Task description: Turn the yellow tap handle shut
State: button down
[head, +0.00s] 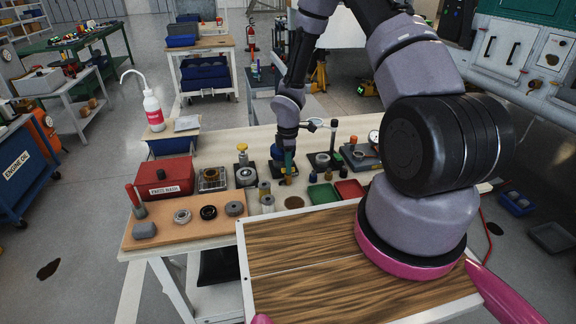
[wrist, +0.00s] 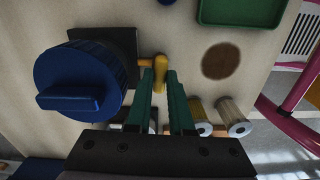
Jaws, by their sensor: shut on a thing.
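The yellow tap handle (wrist: 160,66) shows in the wrist view between the tips of my two green fingers, right of a dark square plate. My gripper (wrist: 161,78) is shut on it, and the fingers hide part of it. In the head view my gripper (head: 288,172) points down at the back middle of the workbench. A small yellow part (head: 288,181) shows at its fingertips there, but the handle's exact angle is hard to tell.
A large blue knob (wrist: 78,85) stands close left of my fingers in the wrist view. A red parts box (head: 164,180) stands on the bench's left. The wooden board (head: 310,262) in front is clear.

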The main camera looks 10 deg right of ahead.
jog(key=shift+n, duration=0.5)
jog(key=c, duration=0.8)
grip_release()
jog(key=shift+r, duration=0.1)
notch_tip(320, 180, up, 11)
